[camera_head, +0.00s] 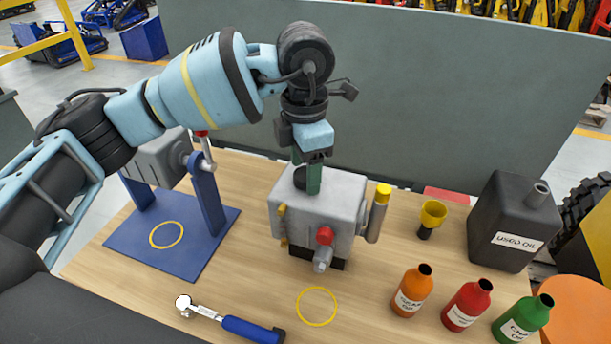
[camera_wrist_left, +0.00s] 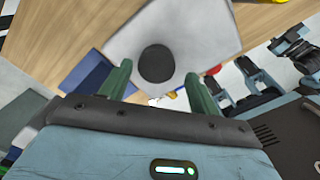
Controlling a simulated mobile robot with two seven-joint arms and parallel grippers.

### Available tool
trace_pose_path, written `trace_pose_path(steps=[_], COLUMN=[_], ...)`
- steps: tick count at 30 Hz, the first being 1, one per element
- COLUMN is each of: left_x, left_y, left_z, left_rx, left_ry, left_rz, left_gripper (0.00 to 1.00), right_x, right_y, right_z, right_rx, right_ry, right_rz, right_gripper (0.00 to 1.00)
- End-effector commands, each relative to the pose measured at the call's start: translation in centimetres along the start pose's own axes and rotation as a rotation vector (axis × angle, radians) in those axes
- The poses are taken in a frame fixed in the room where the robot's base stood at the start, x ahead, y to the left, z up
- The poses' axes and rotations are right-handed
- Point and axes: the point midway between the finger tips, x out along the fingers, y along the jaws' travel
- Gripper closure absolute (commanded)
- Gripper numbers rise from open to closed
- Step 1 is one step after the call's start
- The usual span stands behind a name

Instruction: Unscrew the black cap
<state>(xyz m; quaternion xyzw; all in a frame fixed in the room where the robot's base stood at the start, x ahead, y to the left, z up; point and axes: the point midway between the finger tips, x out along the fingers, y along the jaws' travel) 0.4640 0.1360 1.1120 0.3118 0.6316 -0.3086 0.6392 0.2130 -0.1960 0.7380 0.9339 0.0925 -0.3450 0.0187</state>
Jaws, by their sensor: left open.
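The black cap (camera_head: 299,178) is a dark round knob on top of a grey metal housing (camera_head: 338,207) on the wooden table. In the head view it is partly hidden behind the green fingers of my left gripper (camera_head: 306,183). In the left wrist view the cap (camera_wrist_left: 156,63) shows as a black disc on the housing's grey top (camera_wrist_left: 205,28). It lies between the lines of the two spread fingers there. My left gripper is open and points down over the housing. I cannot tell whether a finger touches the cap. My right gripper is not in view.
The housing has a red-collared fitting (camera_head: 324,237) in front and a yellow-topped tube (camera_head: 378,212) at right. A blue stand (camera_head: 208,213) is left, a ratchet wrench (camera_head: 245,327) in front. A yellow funnel (camera_head: 433,213), used oil can (camera_head: 511,222) and several bottles (camera_head: 410,291) are right.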

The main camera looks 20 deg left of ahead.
Motion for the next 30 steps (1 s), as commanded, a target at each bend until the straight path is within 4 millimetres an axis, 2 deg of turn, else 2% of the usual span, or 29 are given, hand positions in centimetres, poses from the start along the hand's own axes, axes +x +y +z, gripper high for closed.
trace_pose_path(steps=[9,16,20,30], left_x=[0.7,0.8,0.6,0.5], left_y=[0.1,0.1,0.1,0.1], left_z=[0.1,0.1,0.0,0.2], left_rx=[0.389,0.641,0.697,0.698], left_ry=[0.004,0.003,0.003,0.002], left_rz=[-0.007,-0.010,-0.008,-0.007], left_gripper=[0.38,0.38,0.38,0.38], right_x=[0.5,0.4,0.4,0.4], right_y=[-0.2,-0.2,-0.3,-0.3], right_z=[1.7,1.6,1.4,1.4], right_rx=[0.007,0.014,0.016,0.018], right_ry=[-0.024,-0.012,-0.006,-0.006], right_rz=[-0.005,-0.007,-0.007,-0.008], right_gripper=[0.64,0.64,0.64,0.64])
